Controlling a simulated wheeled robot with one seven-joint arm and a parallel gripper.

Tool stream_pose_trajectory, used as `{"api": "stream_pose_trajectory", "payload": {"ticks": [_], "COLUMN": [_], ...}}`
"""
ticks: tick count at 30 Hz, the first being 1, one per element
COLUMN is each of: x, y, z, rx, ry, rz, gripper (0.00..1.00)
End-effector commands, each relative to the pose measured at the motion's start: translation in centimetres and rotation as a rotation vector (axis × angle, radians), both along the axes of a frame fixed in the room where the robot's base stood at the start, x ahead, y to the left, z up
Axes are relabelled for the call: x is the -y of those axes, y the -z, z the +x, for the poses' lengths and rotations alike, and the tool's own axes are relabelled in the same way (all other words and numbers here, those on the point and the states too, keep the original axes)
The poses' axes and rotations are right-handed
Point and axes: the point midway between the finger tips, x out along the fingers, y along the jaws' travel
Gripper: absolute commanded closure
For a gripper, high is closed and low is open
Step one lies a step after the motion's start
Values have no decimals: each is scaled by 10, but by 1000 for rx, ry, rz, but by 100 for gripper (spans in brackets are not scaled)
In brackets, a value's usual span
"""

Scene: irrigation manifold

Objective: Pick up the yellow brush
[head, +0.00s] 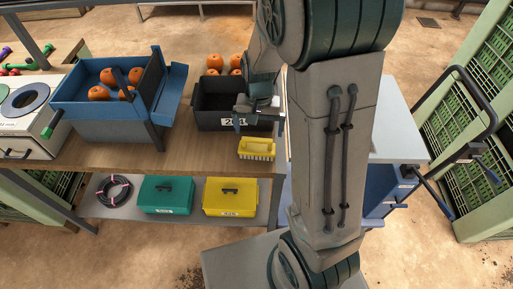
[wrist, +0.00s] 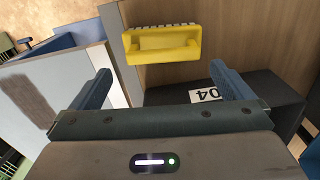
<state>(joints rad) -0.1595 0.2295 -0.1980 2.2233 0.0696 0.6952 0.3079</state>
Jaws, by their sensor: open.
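The yellow brush (head: 257,148) lies on the wooden table near its front right edge, in front of a black bin. It has a yellow body with a raised handle and pale bristles along one side. In the wrist view the brush (wrist: 162,44) is ahead of my gripper, beyond the fingertips and apart from them. My gripper (wrist: 160,85) is open and empty. In the head view my gripper (head: 240,120) hangs over the front of the black bin, just behind and above the brush; my arm hides part of it.
The black bin (head: 207,119) with a number label stands behind the brush; its label also shows in the wrist view (wrist: 206,95). A blue crate (head: 85,112) with orange fruit stands to the left. Bare wooden tabletop (head: 195,155) lies left of the brush. Green (head: 166,194) and yellow (head: 229,197) boxes sit on the lower shelf.

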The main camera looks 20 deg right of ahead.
Motion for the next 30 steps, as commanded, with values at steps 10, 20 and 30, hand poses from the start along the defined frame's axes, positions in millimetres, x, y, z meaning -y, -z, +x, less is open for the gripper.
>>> {"api": "stream_pose_trajectory", "payload": {"ticks": [10,20,30], "x": [-4,-4,-4], "y": [32,53,53], "z": [0,1,1], "rx": [-4,1,1], "ry": [2,1,1], "rz": [0,0,1], "gripper": [0,0,41]}}
